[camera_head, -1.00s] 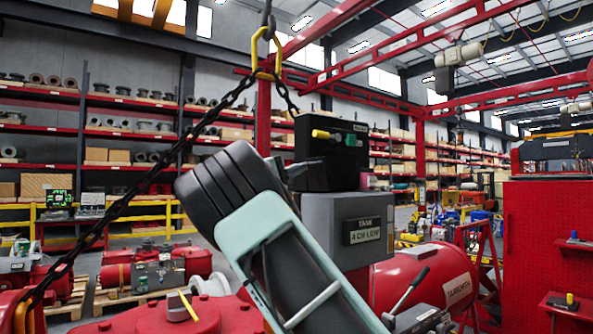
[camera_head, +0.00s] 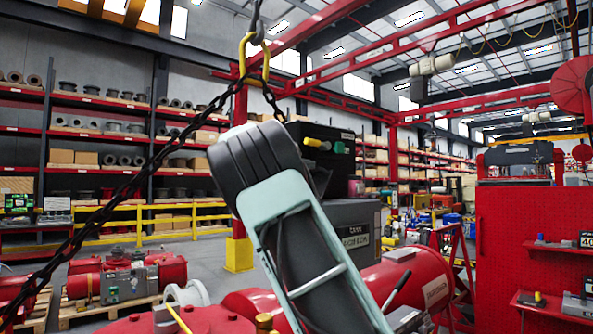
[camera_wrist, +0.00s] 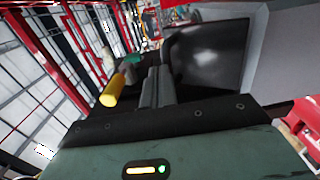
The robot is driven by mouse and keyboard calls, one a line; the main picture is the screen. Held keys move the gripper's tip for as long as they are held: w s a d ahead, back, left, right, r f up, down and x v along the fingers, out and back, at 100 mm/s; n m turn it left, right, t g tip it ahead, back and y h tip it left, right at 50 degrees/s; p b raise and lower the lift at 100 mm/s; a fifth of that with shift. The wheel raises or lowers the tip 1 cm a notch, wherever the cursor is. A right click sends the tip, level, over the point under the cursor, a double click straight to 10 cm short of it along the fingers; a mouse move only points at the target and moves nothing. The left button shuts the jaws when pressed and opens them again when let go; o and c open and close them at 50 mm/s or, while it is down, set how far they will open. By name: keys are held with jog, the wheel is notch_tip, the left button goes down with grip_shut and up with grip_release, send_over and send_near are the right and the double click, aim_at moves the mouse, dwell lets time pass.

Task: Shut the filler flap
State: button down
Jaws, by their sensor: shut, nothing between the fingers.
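A black box (camera_head: 335,165) with a yellow knob (camera_head: 317,144) and a green knob stands on a grey housing (camera_head: 358,217) with a labelled front. My arm covers the left part of both in the head view, and my gripper is hidden there. In the wrist view my gripper (camera_wrist: 157,88) is shut and empty, its fingers pointing along a dark glossy panel (camera_wrist: 205,52) just to their right. That panel may be the filler flap, but I cannot tell for sure, nor whether the fingers touch it. The yellow knob (camera_wrist: 112,90) is left of the fingers.
A chain (camera_head: 160,155) hangs from a yellow hook, left of the box. A red tank (camera_head: 415,283) with a lever lies below right. A red perforated cabinet (camera_head: 500,245) stands at the right. A yellow rail (camera_head: 150,222) and shelves are behind.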

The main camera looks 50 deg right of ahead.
aim_at(325, 170)
jog(key=x, duration=0.4)
jog(key=shift+d+b, duration=0.1)
jog(key=shift+b, duration=0.2)
jog(key=d, duration=0.1)
jog(key=d+y, duration=0.1)
jog(key=s+d+f+p, duration=0.1)
jog(key=shift+f+y, duration=0.1)
jog(key=shift+y, duration=0.2)
jog(key=shift+s+d+f+b, duration=0.15)
jog(key=shift+d+f+b, duration=0.3)
jog(key=shift+d+f, duration=0.7)
jog(key=b+v, duration=0.5)
jog(key=v, duration=1.2)
jog(key=shift+s, duration=0.2)
jog(key=shift+a+r, duration=0.15)
